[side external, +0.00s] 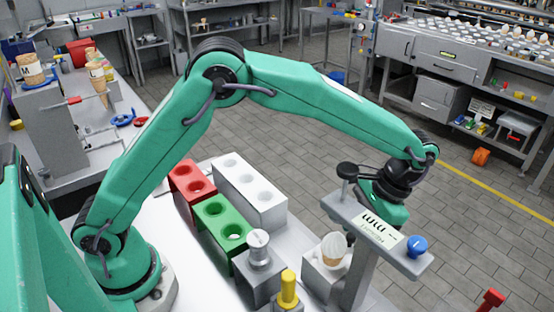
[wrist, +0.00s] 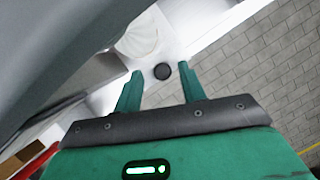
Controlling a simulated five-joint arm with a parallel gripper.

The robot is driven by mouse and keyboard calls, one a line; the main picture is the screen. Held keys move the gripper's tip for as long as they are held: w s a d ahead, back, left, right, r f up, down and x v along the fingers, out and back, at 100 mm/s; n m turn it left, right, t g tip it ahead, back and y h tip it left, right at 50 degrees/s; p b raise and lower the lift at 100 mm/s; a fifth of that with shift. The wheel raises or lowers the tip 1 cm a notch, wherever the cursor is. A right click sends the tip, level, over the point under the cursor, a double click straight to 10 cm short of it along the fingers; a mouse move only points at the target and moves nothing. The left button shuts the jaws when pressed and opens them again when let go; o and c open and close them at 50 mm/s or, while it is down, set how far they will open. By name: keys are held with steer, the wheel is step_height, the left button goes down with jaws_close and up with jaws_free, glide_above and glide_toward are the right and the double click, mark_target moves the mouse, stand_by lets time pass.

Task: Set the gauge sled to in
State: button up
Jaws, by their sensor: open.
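The gauge is a grey bar on a post (side external: 358,280) with a white marked label (side external: 379,230), a blue knob (side external: 414,247) at its right end and a black knob (side external: 347,170) at its far left end. A cone (side external: 333,250) stands in a pale block under it; its rounded top (wrist: 138,38) shows in the wrist view. My gripper (wrist: 160,68) is open, with a small dark round knob (wrist: 162,72) between its fingertips, not visibly touched. In the side view the gauge bar hides my fingers. Which part is the sled is unclear.
A red block (side external: 187,177), a green block (side external: 222,218) and a white block (side external: 250,190) with holes stand left of the gauge. A grey block with a metal knob (side external: 259,250) and a yellow peg (side external: 288,288) stand close by. Tiled floor lies beyond.

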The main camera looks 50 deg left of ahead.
steer(key=shift+r, duration=0.1)
steer(key=v, duration=0.7)
steer(key=shift+w+r, duration=0.15)
steer(key=shift+r, duration=0.15)
stand_by(0.3)
steer(key=s+a+r+n+t+h, duration=0.1)
steer(key=s+a+r+t, duration=0.1)
steer(key=s+a+r, duration=0.45)
steer(key=s+a+r+n+t+h, duration=0.1)
steer(key=a+r+t, duration=0.2)
steer(key=a, duration=0.6)
steer(key=s+a+f+n+t, duration=0.2)
steer(key=s+a, duration=0.6)
steer(key=s, duration=0.5)
steer(key=shift+a+f+n+t, duration=0.3)
steer(key=shift+f+t, duration=0.25)
steer(key=shift+t, duration=0.65)
